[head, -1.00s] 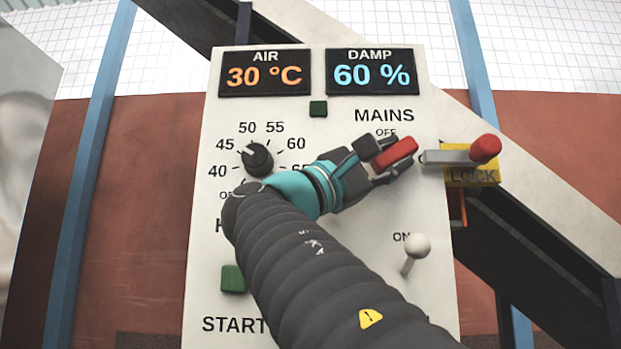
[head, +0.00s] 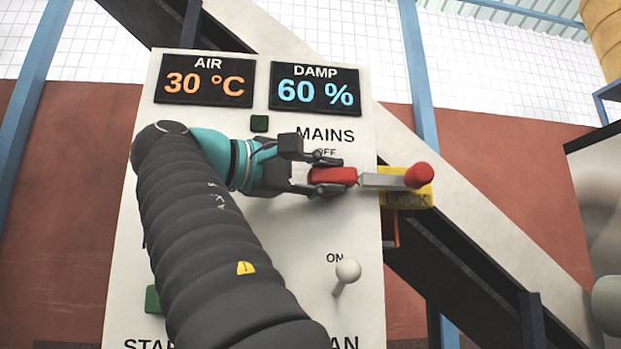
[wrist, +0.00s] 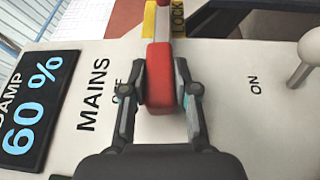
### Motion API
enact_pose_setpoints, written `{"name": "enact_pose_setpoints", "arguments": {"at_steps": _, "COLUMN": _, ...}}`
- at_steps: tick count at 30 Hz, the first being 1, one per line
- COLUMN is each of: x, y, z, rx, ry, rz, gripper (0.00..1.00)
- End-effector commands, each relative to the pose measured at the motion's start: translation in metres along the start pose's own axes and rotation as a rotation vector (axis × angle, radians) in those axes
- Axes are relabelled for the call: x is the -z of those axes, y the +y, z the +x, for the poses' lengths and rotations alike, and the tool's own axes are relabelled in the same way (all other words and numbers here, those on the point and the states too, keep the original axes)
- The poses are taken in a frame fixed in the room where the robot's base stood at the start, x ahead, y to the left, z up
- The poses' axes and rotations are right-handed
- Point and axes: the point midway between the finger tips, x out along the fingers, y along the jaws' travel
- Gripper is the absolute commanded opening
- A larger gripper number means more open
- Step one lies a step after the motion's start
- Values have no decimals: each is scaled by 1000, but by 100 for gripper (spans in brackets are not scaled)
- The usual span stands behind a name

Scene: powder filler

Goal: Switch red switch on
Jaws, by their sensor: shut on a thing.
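The red switch handle (head: 333,176) sits under the MAINS and OFF labels on the white panel (head: 210,275). It lies about level. My gripper (head: 326,174) reaches it from the left and is shut on it. In the wrist view the red handle (wrist: 160,75) stands between the two dark fingers (wrist: 165,85). Part of the handle is hidden by the fingers. The switch's mounting on the panel is hidden.
Right of the handle, a grey bar with a red ball (head: 418,175) crosses a yellow LOCK plate (head: 408,200), very close to the handle's end. A white-knobbed lever (head: 348,270) stands below, beside an ON label. A green button (head: 152,298) is partly covered by my arm.

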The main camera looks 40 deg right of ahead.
Motion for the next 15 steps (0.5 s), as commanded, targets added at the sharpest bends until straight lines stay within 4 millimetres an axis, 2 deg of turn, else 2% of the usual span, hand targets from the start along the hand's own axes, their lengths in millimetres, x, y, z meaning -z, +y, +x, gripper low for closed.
{"name": "enact_pose_setpoints", "arguments": {"at_steps": 15, "x": 0, "y": 0, "z": 0, "rx": 65, "ry": 0, "rz": 26, "gripper": 0}}
